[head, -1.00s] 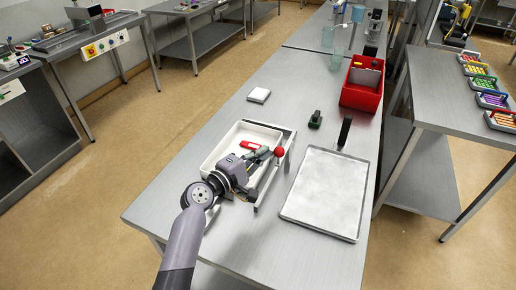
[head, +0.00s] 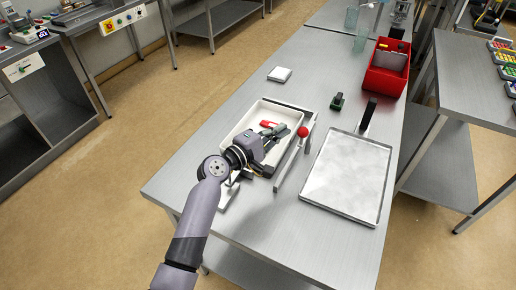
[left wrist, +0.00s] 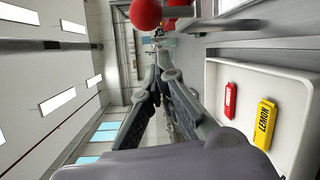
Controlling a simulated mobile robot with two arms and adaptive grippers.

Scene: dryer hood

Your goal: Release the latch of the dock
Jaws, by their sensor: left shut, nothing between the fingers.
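The dock is not labelled; a grey metal frame (head: 292,164) stands along the right side of a white tray (head: 226,146). A lever with a red ball knob (head: 303,131) belongs to this frame, and the ball also shows at the top of the left wrist view (left wrist: 145,14). My left gripper (head: 278,131) is over the tray, to the left of the ball and apart from it. Its fingers (left wrist: 157,66) are shut with nothing between them. The gripper hides part of the tray. My right gripper is not in view.
A red packet (left wrist: 230,100) and a yellow LEMON packet (left wrist: 264,122) lie in the tray.

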